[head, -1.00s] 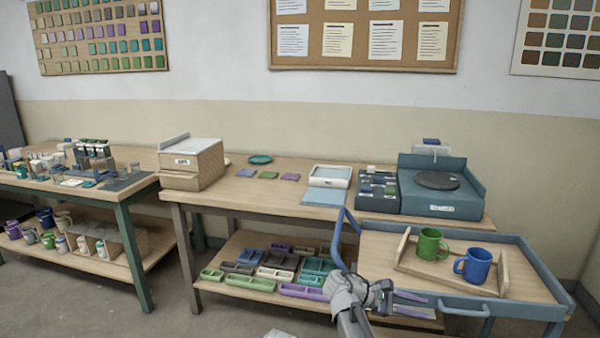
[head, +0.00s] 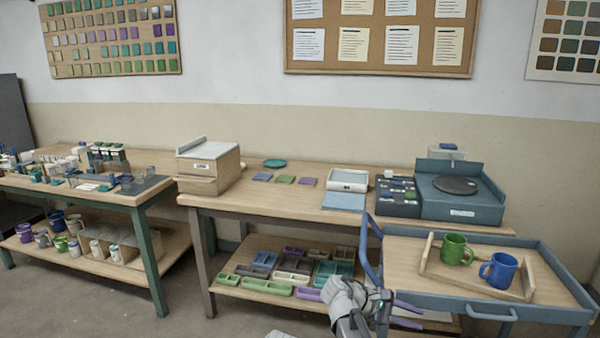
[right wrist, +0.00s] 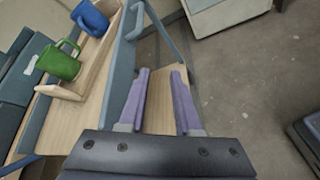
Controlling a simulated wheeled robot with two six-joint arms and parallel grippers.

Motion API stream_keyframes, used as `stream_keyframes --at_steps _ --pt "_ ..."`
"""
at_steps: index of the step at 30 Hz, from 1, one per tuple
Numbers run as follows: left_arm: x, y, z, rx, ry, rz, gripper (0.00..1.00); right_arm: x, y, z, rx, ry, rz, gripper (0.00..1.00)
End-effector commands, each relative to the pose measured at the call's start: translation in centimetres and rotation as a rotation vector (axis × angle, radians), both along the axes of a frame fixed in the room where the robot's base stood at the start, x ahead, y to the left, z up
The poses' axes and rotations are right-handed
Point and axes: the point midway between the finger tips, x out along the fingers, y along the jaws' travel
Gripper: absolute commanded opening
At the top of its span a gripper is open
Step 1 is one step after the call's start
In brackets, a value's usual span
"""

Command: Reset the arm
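My right gripper (head: 408,315) is low in the head view, in front of the left end of the blue cart. In the right wrist view its two purple fingers (right wrist: 158,102) are apart with nothing between them. The wooden surface seen between them lies farther off. My right arm is bent up from the bottom edge of the head view. My left arm and gripper are not in view.
The blue cart (head: 585,318) holds a wooden tray (head: 470,281) with a green mug (head: 453,250) and a blue mug (head: 497,271). Its handle (head: 369,251) rises close to my right gripper. A workbench (head: 290,205) stands behind. The grey floor (head: 90,300) at left is clear.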

Motion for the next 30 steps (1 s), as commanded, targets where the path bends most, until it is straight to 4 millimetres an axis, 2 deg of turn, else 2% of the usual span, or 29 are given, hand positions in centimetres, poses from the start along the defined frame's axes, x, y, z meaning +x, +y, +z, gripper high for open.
stream_keyframes --at_steps 8,14,17,21,24,30 --pt "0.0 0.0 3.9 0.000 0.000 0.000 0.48 -2.1 2.8 0.9 0.154 -0.087 -0.022 0.32" --pt "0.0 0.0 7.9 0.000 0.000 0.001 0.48 -4.7 6.5 1.9 0.341 -0.178 -0.072 0.32" --pt "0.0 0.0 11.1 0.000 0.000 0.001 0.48 -7.0 9.5 3.0 0.478 -0.232 -0.128 0.32" --pt "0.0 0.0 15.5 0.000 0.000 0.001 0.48 -10.6 14.5 4.9 0.693 -0.295 -0.246 0.32" --pt "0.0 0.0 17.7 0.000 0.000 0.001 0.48 -12.9 17.6 6.1 0.814 -0.317 -0.335 0.32" --pt "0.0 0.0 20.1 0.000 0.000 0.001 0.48 -15.8 21.6 7.6 0.958 -0.327 -0.464 0.32"
